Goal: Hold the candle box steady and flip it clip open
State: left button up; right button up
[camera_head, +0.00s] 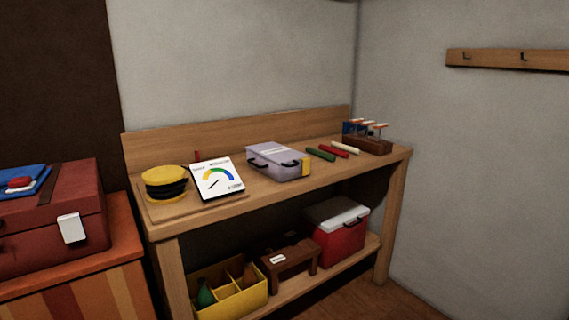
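A pale lavender-grey box (276,165), which looks like the candle box, sits on the wooden workbench, near its middle. Its lid appears shut. A dark handle or clip (291,163) shows on its front face, and another dark fitting shows at its left end. A yellow patch (306,168) is on its right end. I cannot tell which fitting is the clip. Green, red and cream sticks, possibly candles, lie on the bench to its right. Neither of my grippers is in view, and nothing touches the box.
On the bench (349,165) stand a yellow-and-black round item (165,183), a gauge card (217,178) and a brown rack (367,145). The lower shelf holds a yellow crate (232,300), brown stool and red cooler (336,235). A red case (60,225) stands left.

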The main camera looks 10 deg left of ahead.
aim_at(305, 162)
jog(key=u, duration=0.3)
jog(key=i, duration=1.3)
jog(key=z, duration=0.4)
